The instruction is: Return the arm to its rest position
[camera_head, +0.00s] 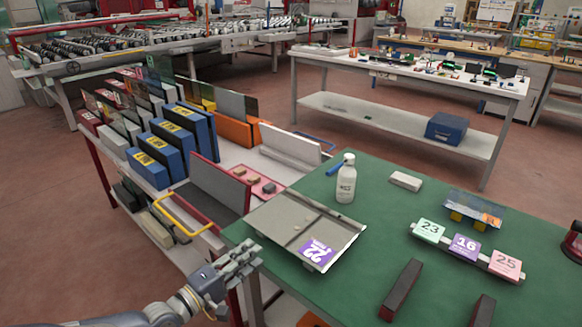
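My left arm (165,312) comes in from the bottom left. My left gripper (250,260) is at its end, in front of the near left corner of the green table (385,235). Its fingers look spread and hold nothing that I can see. A grey tray (290,222) lies on the table just beyond the gripper, with a purple tag marked 22 (317,254) in it. I cannot tell the exact gap between fingers and tray. My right gripper is not in view.
A white bottle (346,180), number tiles (465,246) and dark bars (401,290) are on the green table. A white bench (410,80) is behind. Red-brown floor lies open between.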

